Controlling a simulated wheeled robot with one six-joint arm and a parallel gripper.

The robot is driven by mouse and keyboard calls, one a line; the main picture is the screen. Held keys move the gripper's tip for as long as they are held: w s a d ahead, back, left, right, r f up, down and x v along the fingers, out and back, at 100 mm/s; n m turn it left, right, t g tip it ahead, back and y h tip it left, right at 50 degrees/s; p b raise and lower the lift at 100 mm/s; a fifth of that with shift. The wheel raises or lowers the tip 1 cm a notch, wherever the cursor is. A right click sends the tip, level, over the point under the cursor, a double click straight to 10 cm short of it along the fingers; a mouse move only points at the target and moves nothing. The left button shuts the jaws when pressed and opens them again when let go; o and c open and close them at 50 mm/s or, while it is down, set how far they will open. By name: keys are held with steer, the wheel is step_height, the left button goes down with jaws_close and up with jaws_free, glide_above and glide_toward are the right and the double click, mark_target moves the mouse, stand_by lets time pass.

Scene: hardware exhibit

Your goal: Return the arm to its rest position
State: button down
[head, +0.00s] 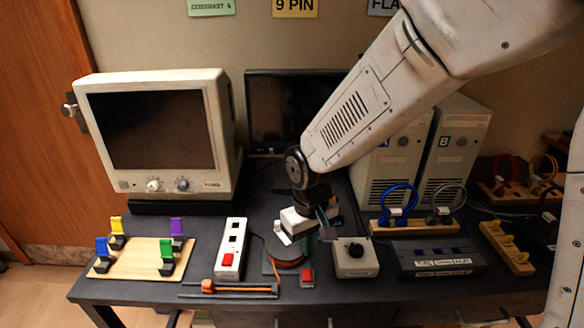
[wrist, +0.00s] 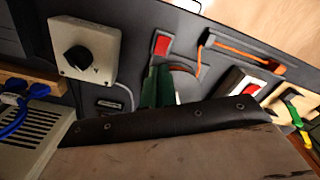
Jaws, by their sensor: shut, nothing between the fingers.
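My arm reaches in from the upper right in the head view and bends down over the middle of the table. My gripper (head: 322,216) hangs above the table, near the grey box with a black knob (head: 356,250). In the wrist view its two green fingers (wrist: 157,86) are together with nothing held. My dark wrist housing covers the lower part of that view. The gripper looks apart from the knob box, which also shows in the wrist view (wrist: 85,52). The exact height of the fingertips above the table is hard to tell.
A dark round base (head: 288,262) and a small red button (head: 307,278) are below the gripper. Left are a white switch panel (head: 231,249), an orange slider (head: 240,288) and a flag board (head: 137,262). A monitor (head: 152,135) and computer towers (head: 455,150) stand behind.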

steer(key=s+d+r+m+t, duration=0.1)
steer(key=s+d+r+m, duration=0.4)
steer(key=s+d+r, duration=1.2)
steer(key=s+d, duration=0.2)
steer(key=d, duration=0.1)
steer(key=shift+s+d+r+m, duration=0.2)
steer(key=shift+d+r+m, duration=0.1)
steer(key=shift+d+r, duration=0.1)
